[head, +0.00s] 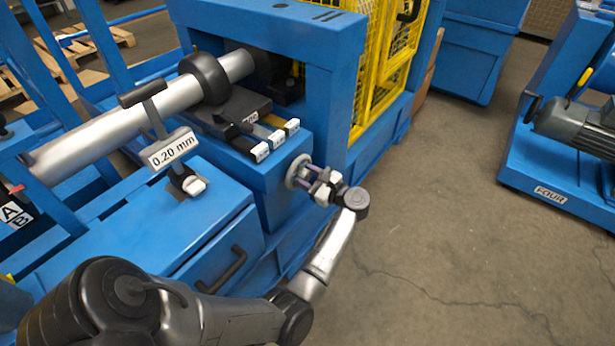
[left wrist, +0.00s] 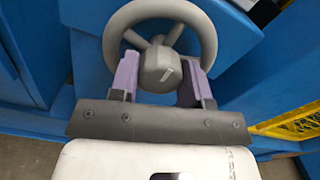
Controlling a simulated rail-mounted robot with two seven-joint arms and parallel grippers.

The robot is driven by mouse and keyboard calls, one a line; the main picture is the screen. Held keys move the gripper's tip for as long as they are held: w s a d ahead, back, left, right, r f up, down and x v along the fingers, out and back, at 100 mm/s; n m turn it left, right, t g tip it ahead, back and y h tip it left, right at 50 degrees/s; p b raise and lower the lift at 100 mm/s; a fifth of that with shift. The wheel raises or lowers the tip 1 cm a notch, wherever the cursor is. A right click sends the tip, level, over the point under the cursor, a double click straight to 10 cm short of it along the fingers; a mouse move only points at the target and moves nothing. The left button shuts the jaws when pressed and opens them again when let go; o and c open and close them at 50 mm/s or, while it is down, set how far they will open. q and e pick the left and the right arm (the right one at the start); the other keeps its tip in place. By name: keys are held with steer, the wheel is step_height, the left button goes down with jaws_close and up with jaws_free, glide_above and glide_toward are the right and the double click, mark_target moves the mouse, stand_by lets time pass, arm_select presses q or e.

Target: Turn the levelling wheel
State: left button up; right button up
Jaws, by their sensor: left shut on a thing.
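The levelling wheel (head: 298,171) is a grey handwheel on the end face of the blue machine frame. In the left wrist view the wheel (left wrist: 207,25) shows its rim, spokes and round hub (left wrist: 160,68). My left gripper (head: 312,180) reaches the wheel from the front right. In the left wrist view my left gripper (left wrist: 161,82) has its two purple-grey fingers on either side of the hub, shut on it. The lower rim is hidden behind the hub and fingers. My right gripper is not in view.
A shaft (head: 110,120) with a black collar (head: 205,78) lies above the frame. A tag reading 0.20 mm (head: 172,149) and small labelled blocks (head: 277,138) stand near it. A drawer handle (head: 222,270) sticks out below. The concrete floor (head: 440,220) to the right is clear.

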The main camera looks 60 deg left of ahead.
arm_select(q)
steer(key=shift+c, duration=1.3)
